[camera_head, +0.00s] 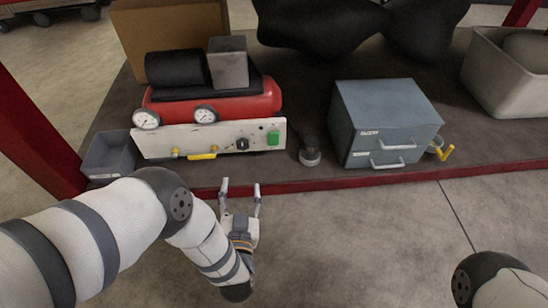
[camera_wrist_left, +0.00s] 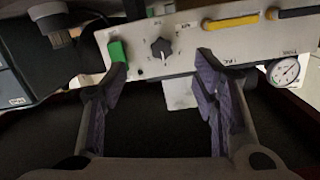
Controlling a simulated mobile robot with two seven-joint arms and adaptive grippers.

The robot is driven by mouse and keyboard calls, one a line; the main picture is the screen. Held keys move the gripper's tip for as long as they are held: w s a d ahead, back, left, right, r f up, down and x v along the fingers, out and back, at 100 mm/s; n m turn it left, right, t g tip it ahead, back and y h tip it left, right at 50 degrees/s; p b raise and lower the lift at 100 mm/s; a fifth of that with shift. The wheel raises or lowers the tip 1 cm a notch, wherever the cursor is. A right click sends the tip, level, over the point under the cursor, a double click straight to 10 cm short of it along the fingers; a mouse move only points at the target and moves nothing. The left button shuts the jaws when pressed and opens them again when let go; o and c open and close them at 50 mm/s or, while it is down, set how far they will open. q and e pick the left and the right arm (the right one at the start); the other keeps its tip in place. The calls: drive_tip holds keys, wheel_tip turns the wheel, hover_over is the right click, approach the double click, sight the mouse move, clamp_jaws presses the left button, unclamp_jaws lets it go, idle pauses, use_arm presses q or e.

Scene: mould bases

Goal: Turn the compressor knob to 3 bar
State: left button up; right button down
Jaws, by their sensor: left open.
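The compressor (camera_head: 225,102) has a red tank and a white front panel (camera_head: 215,138), and stands on the dark shelf. Its black knob (camera_head: 242,144) sits on the panel, left of a green switch (camera_head: 273,138). In the left wrist view the knob (camera_wrist_left: 161,48) is a dark star shape with small marks around it, too small to read. My left gripper (camera_head: 241,186) is open and empty, in front of the shelf edge and below the panel. In the wrist view its fingers (camera_wrist_left: 158,92) are apart, with the knob beyond them. Only part of my right arm shows at bottom right.
Two round gauges (camera_head: 205,114) sit on the compressor, and a yellow handle (camera_head: 202,156) is on its panel. A grey-blue drawer unit (camera_head: 386,122) stands to the right, and a small grey bin (camera_head: 108,154) to the left. A red edge (camera_head: 330,182) runs along the shelf front.

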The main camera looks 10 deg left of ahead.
sight(243, 146)
use_arm(q)
drive_tip(key=shift+n+t+y, duration=0.3)
drive_tip(key=shift+t+y, duration=0.2)
drive_tip(key=shift+y, duration=0.1)
drive_tip(key=b+x, duration=0.1)
drive_tip(key=x, duration=0.3)
drive_tip(key=b+x, duration=0.2)
drive_tip(key=x, duration=0.2)
drive_tip(key=b+x, duration=0.1)
drive_tip(key=x, duration=0.4)
drive_tip(key=shift+w+d+r+b, duration=0.1)
drive_tip(key=shift+d+b, duration=0.25)
drive_tip(key=shift+w+a+r, duration=0.1)
drive_tip(key=shift+w+r, duration=0.05)
drive_tip(key=shift+w, duration=0.35)
drive_tip(key=c, duration=1.2)
use_arm(e)
drive_tip(key=shift+g, duration=0.5)
drive_tip(key=f, duration=0.3)
drive_tip(key=s+f, duration=0.1)
drive_tip(key=shift+d+f, duration=0.2)
drive_tip(key=shift+d, duration=0.05)
